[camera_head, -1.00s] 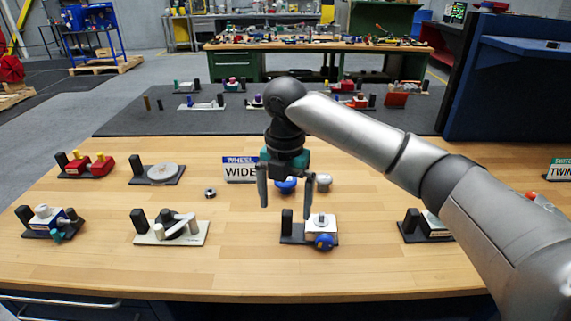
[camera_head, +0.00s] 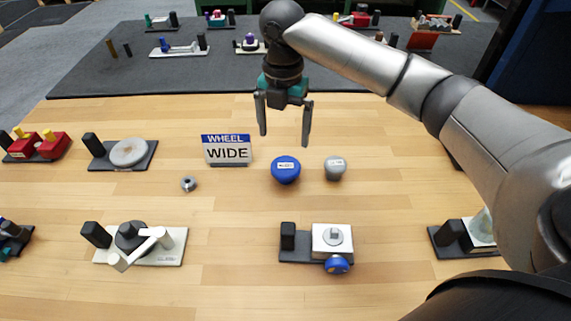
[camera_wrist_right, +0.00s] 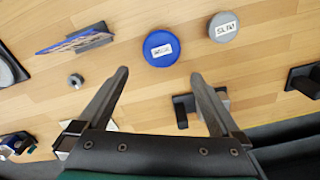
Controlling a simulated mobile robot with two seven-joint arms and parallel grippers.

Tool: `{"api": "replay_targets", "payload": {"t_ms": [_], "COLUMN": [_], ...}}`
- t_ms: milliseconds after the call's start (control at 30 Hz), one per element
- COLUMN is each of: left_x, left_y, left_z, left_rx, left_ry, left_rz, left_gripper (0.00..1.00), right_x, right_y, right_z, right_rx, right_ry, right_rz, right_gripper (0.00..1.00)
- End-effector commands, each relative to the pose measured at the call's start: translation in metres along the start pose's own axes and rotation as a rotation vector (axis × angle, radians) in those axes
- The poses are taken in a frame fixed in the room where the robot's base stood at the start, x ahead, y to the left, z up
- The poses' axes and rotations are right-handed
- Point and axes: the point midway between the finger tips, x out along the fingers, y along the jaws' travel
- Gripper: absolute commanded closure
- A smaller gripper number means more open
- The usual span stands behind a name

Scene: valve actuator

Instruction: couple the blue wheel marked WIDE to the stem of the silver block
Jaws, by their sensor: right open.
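The blue wheel (camera_head: 285,170) lies on the bench with a small white label on top, right of the blue-and-white sign (camera_head: 228,150) reading WHEEL WIDE. It also shows in the right wrist view (camera_wrist_right: 161,48), beyond and between my fingertips. The silver block (camera_head: 333,241) sits on a dark base nearer the front edge, with a short stem (camera_head: 336,235) on top and a blue knob (camera_head: 337,265) at its front. My right gripper (camera_head: 285,138) is open and empty above the bench, behind the blue wheel in the head view. My left gripper is not in view.
A grey wheel (camera_head: 335,168) lies right of the blue one. A metal nut (camera_head: 188,184) lies to the left. A white lever plate (camera_head: 160,245), a grey disc fixture (camera_head: 128,153) and another block (camera_head: 478,232) stand around. Bare wood separates the wheels from the silver block.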

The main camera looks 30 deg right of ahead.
Motion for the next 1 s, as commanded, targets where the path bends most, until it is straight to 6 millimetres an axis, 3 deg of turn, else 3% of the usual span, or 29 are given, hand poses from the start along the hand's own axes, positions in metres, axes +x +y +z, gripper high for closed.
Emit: {"api": "replay_targets", "payload": {"t_ms": [100, 300, 533, 800, 1000], "left_x": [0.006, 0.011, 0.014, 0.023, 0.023], "left_y": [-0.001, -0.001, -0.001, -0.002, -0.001], "left_z": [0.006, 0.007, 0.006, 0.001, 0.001], "left_rx": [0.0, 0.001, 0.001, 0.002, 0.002], "left_ry": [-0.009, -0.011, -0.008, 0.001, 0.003], "left_rz": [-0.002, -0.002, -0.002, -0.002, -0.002], "left_gripper": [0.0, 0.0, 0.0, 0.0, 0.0], "right_x": [0.03, 0.062, 0.077, 0.116, 0.122], "right_y": [-0.001, -0.001, -0.001, -0.003, -0.003], "right_z": [0.0, 0.001, 0.002, 0.006, 0.006], "right_rx": [0.001, 0.002, 0.001, 0.0, 0.0], "right_ry": [0.002, 0.001, 0.0, 0.0, -0.002], "right_rz": [-0.004, -0.002, -0.001, -0.001, 0.001], "right_gripper": [0.0, 0.0, 0.0, 0.0, 0.0]}}
